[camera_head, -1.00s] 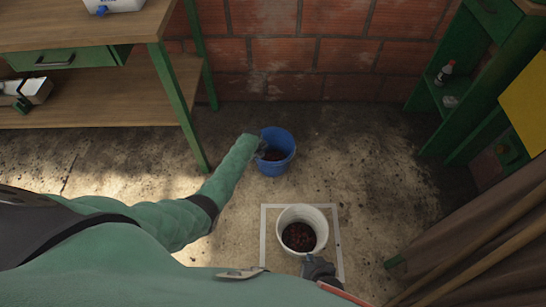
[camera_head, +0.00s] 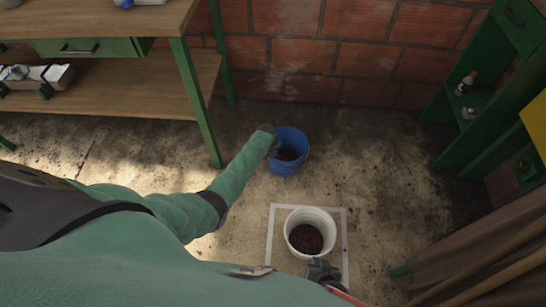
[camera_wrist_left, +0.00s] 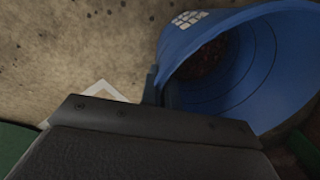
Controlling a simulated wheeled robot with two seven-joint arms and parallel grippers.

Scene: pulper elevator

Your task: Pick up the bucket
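A blue bucket (camera_head: 290,167) with dark red contents stands on the floor near the brick wall. A white bucket (camera_head: 309,216) with reddish-brown contents stands inside a pale square outline on the floor. My left gripper (camera_head: 272,146) is at the left rim of the blue bucket. In the left wrist view the blue bucket (camera_wrist_left: 275,60) fills the right side, with a finger (camera_wrist_left: 150,85) against or just beside its rim. The other finger is not clearly visible. My right gripper (camera_head: 322,271) is at the near rim of the white bucket; its fingers are too small to read.
A wooden workbench with green legs (camera_head: 196,100) stands at the left. A green shelf unit (camera_head: 490,115) stands at the right, with a brown curtain (camera_head: 480,265) in front. The floor between the bench and shelf is otherwise clear.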

